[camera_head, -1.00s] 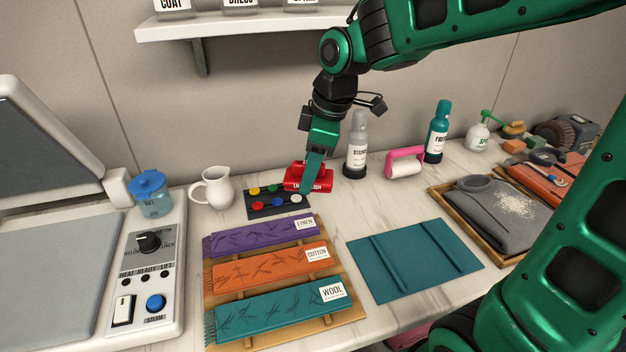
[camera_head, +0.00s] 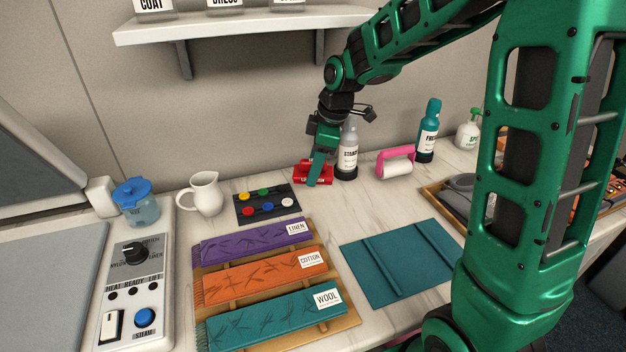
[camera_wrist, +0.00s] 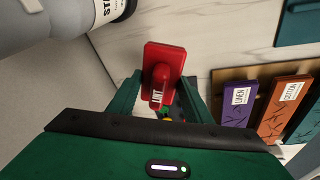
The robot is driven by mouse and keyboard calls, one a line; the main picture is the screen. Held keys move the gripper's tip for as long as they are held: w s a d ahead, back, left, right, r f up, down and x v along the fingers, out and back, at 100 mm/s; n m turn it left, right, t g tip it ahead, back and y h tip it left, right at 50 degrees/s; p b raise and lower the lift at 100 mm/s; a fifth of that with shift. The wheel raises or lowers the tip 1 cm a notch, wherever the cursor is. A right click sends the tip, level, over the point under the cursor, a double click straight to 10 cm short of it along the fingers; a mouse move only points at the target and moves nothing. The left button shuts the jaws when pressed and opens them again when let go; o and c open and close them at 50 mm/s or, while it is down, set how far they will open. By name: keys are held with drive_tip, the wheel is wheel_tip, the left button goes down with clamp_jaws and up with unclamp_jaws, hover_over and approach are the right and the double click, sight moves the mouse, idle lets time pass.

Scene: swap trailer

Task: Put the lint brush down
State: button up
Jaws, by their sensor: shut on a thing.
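The red lint brush (camera_head: 308,170) is at my gripper (camera_head: 318,176), low over the back of the marble counter. In the wrist view the red lint brush (camera_wrist: 165,72) sits between the two green fingers of my gripper (camera_wrist: 160,95), with part of its white lettering showing. My gripper is shut on it. It is just left of the grey starch bottle and behind the button tray. I cannot tell whether the brush touches the counter.
The starch bottle (camera_head: 348,155) stands close on the right, then a pink lint roller (camera_head: 396,164) and a teal bottle (camera_head: 429,135). A dark tray of coloured buttons (camera_head: 268,207) lies in front. A white jug (camera_head: 203,194) stands left. Bare counter lies behind the teal mat (camera_head: 390,262).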

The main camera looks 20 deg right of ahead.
drive_tip(key=shift+f, duration=1.95)
drive_tip(key=shift+f, duration=0.3)
drive_tip(key=o, duration=1.1)
